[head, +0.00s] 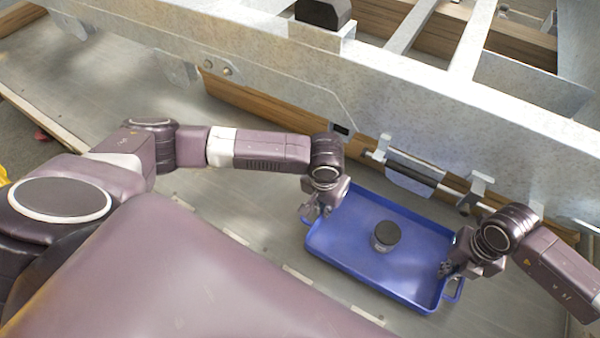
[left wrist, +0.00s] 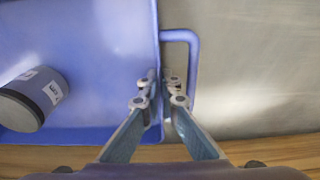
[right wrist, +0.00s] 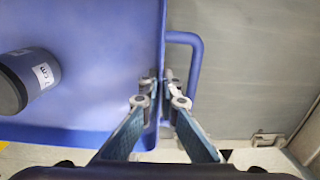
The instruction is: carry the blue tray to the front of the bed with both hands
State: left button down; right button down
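The blue tray (head: 340,235) is in front of the metal frame in the head view. It looks roughly level; I cannot tell how far it is above the surface below. A dark round canister (head: 386,236) with a pale label stands in it. My left gripper (left wrist: 159,88) is shut on the tray's left rim, one finger inside and one outside, within the handle loop (left wrist: 194,75). My right gripper (right wrist: 160,88) is shut on the right rim in the same way, inside the other handle loop (right wrist: 196,70). The fingertips are small in the head view.
The galvanised metal trailer frame (head: 290,75) runs across behind the tray, with brackets and a rod (head: 410,168) close to its far edge. A wooden beam (head: 270,115) lies under the frame. Bare grey surface (head: 245,215) is open left of the tray.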

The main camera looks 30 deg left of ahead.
pick_arm(q)
jog(key=shift+a, duration=0.2)
pick_arm(e)
jog(key=shift+w+d, duration=0.1)
pick_arm(q)
jog(key=shift+r, duration=0.15)
pick_arm(e)
jog(key=shift+r, duration=0.15)
